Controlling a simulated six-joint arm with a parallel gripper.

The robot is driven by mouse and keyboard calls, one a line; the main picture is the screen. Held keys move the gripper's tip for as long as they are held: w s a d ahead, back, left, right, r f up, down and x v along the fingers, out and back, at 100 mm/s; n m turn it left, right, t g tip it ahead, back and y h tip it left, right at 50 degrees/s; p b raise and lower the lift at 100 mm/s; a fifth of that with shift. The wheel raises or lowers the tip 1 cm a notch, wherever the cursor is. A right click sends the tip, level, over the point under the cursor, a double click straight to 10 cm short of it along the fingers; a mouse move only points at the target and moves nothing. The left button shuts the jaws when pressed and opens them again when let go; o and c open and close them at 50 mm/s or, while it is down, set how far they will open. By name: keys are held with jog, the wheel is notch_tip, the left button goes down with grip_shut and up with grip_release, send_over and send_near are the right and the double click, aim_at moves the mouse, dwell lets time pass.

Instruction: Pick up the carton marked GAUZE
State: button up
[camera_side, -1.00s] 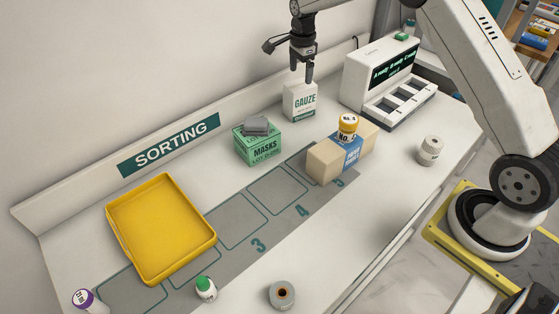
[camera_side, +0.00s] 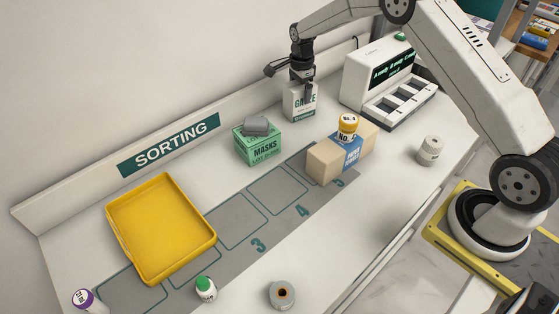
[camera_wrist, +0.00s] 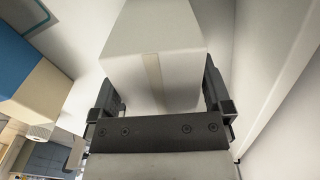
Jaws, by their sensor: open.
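The GAUZE carton (camera_side: 299,112) is a white box with green lettering, upright at the back of the bench. In the side view my gripper (camera_side: 307,92) is down at the carton, with a dark finger across the front of its label. In the wrist view the white carton (camera_wrist: 155,50) sits between the two fingers of my gripper (camera_wrist: 162,95). A gap shows between the carton and the fingers near their bases; contact at the tips cannot be told. The jaws are open.
Left of the carton stands a green MASKS box (camera_side: 258,148) with a grey item on top. A white display unit (camera_side: 378,78) stands to the right. A yellow tray (camera_side: 160,225) lies left.

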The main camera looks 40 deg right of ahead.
jog(key=shift+f, duration=0.3)
jog(key=c, duration=1.1)
jog(key=shift+r, duration=0.1)
